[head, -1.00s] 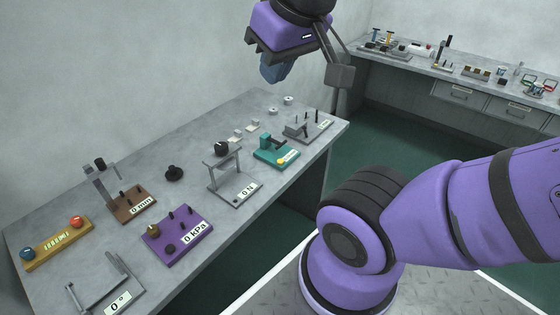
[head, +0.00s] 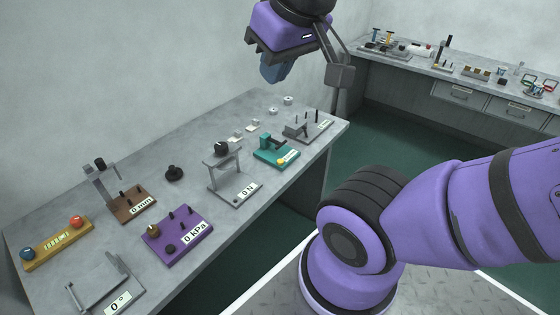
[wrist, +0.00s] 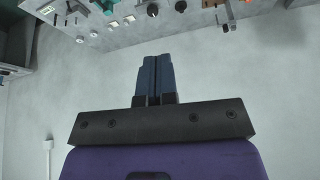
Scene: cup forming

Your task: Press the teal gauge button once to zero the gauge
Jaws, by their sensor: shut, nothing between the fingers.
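The teal gauge (head: 287,150) sits on the grey bench near its right end in the head view. It has an upright teal block with a dark part on it, and a small yellow round piece (head: 281,161) at its front edge beside a pale label. I cannot tell for sure which part is the button. Part of the teal gauge also shows at the top of the wrist view (wrist: 107,5). My gripper (head: 273,72) is high above the bench's far side, well apart from the gauge. Its blue fingers are shut together and empty in the wrist view (wrist: 158,60).
A grey gauge (head: 310,129) stands right of the teal one, and a force stand (head: 235,187) marked 0 N stands left. A purple gauge (head: 178,238), a brown gauge (head: 132,206) and a yellow level (head: 58,245) lie farther left. Small white blocks (head: 245,132) lie behind.

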